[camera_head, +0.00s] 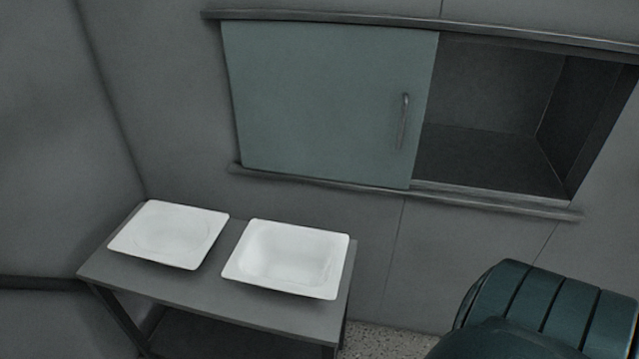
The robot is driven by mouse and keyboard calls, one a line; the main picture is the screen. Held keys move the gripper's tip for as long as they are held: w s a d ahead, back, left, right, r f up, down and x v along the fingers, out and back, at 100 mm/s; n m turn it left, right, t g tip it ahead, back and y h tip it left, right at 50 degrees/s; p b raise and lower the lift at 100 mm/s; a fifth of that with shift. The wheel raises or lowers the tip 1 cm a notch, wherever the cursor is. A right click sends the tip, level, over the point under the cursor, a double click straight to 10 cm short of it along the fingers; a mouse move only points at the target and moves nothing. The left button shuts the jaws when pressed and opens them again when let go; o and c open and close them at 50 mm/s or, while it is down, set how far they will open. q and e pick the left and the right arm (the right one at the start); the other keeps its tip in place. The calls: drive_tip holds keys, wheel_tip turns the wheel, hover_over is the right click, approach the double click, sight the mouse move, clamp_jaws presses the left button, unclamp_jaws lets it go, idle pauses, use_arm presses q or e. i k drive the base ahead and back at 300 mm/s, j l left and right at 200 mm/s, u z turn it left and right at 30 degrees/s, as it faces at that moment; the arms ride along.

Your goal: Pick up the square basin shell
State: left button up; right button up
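Two white basin shells rest side by side on a grey table in the camera_head view. The left shell (168,234) looks shallow, with a wide four-cornered rim. The right shell (287,259) also has a four-cornered rim and looks deeper, with a hollow in its middle. Both look open side up and are apart, with a narrow strip of tabletop between them. I cannot tell for sure from their outlines which is the square one. Neither my left nor my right gripper shows in the view, and nothing touches the shells.
The grey table (222,291) stands against the back wall in the left corner. Above it, a wall cupboard has a green sliding door (322,104) with a vertical handle (403,122). The right part of the cupboard (488,112) is open and looks empty. Speckled floor shows right of the table.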

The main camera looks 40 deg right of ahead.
sight(284, 258)
drive_tip(key=i+j+z, duration=0.1)
drive_tip(key=j+z, duration=1.25)
